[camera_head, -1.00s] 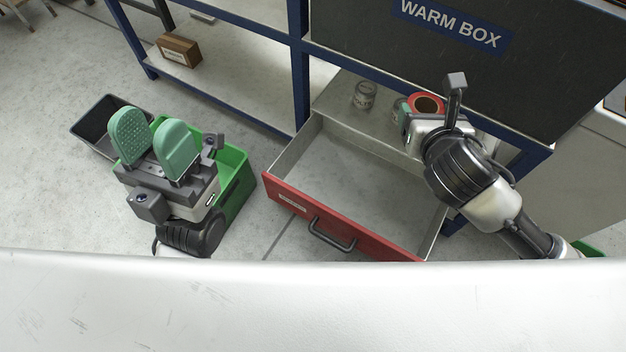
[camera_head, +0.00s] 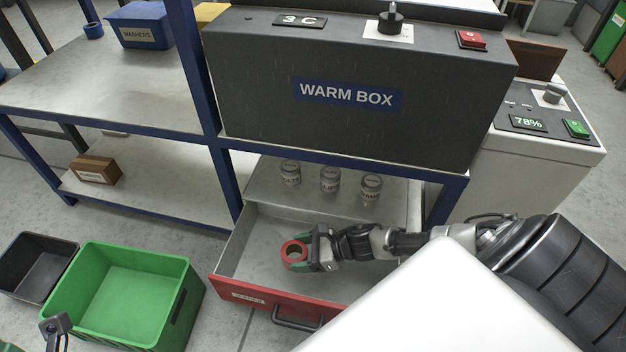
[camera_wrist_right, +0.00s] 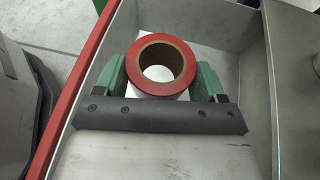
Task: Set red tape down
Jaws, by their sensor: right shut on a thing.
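The red tape (camera_head: 295,254) is a roll with a brown core. My right gripper (camera_head: 300,262) is shut on it and holds it over the open red-fronted drawer (camera_head: 234,286). In the right wrist view the red tape (camera_wrist_right: 161,64) sits between the two green finger pads of the right gripper (camera_wrist_right: 162,80), and the grey drawer walls surround it. I cannot tell whether the tape touches the drawer floor. Of my left arm, only a small dark part shows at the lower left edge of the head view; whether its gripper is open is hidden.
Several labelled jars (camera_head: 330,179) stand behind the drawer, under the dark warm box (camera_head: 350,97). A green bin (camera_head: 118,258) and a black bin (camera_head: 35,262) stand on the floor at left. A brown box (camera_head: 96,170) sits on the lower shelf. The drawer is otherwise clear.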

